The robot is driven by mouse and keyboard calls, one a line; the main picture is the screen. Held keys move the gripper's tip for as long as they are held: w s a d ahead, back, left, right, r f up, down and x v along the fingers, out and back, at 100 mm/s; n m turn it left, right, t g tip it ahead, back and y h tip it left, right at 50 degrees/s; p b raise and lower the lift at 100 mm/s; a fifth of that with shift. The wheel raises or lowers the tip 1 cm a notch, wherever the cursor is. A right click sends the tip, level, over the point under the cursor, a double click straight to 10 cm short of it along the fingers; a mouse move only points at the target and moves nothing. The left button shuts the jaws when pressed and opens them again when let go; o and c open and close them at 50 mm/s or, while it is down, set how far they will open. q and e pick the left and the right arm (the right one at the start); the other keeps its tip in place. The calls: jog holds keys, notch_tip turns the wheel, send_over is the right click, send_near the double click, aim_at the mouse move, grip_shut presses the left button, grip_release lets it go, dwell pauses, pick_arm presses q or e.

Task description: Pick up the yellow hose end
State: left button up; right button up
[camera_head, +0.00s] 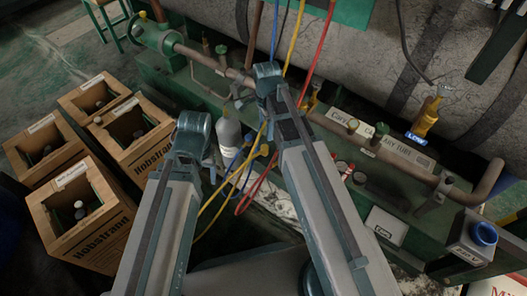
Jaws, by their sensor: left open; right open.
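A thin yellow hose (294,45) hangs down from the top and passes behind my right arm. A yellow fitting (264,150) shows just left of that arm, and a yellow hose length curves down from there between my arms. I cannot tell for sure which part is its free end. My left gripper (194,137) is at the tip of the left arm, left of the yellow fitting; its fingertips are mostly hidden. My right gripper (267,78) is at the tip of the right arm, above the fitting; its fingers are hard to make out. Neither visibly holds a hose.
Several labelled wooden crates (117,216) stand at the left. A grey bottle (229,134) stands between my arms. Blue (275,28) and red (323,45) hoses hang beside the yellow one. A large tank, a pipe (350,125) and a yellow valve marked LOW (427,115) lie behind and right.

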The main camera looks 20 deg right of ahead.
aim_at(264, 147)
notch_tip(264, 147, down, 8)
jog(key=b, duration=0.7)
jog(key=shift+f+b, duration=0.1)
jog(key=shift+b, duration=0.25)
jog(key=f+b, duration=0.5)
jog(key=shift+w+a+f, duration=0.1)
jog(key=shift+w+a, duration=0.05)
jog(key=shift+w, duration=0.25)
grip_shut()
